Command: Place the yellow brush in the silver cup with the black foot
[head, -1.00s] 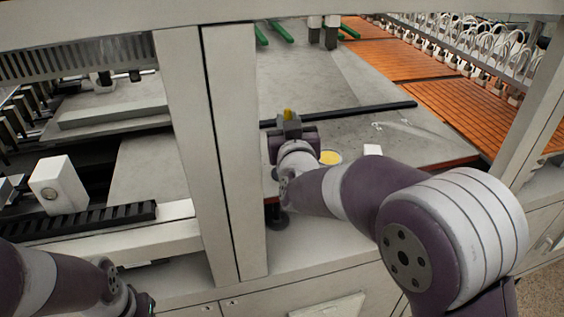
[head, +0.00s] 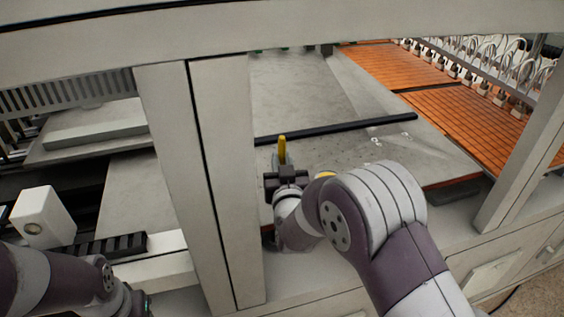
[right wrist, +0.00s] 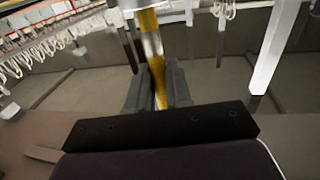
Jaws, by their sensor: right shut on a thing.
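The yellow brush (head: 282,149) stands roughly upright in my right gripper (head: 287,176), above the grey table plate. My right gripper is shut on it. In the right wrist view the brush (right wrist: 150,23) rises from between the fingers (right wrist: 157,88), with a paler, shiny stretch partway along it. I cannot make out a silver cup with a black foot for certain in either view. My left arm shows at the lower left of the head view, but its fingers are not visible.
A yellow round thing (head: 325,174) shows partly behind my right arm. A black bar (head: 340,129) lies across the grey plate (head: 300,85) beyond the gripper. A thick pale post (head: 226,180) stands just left of the gripper. Orange slatted panels (head: 465,112) lie at the right.

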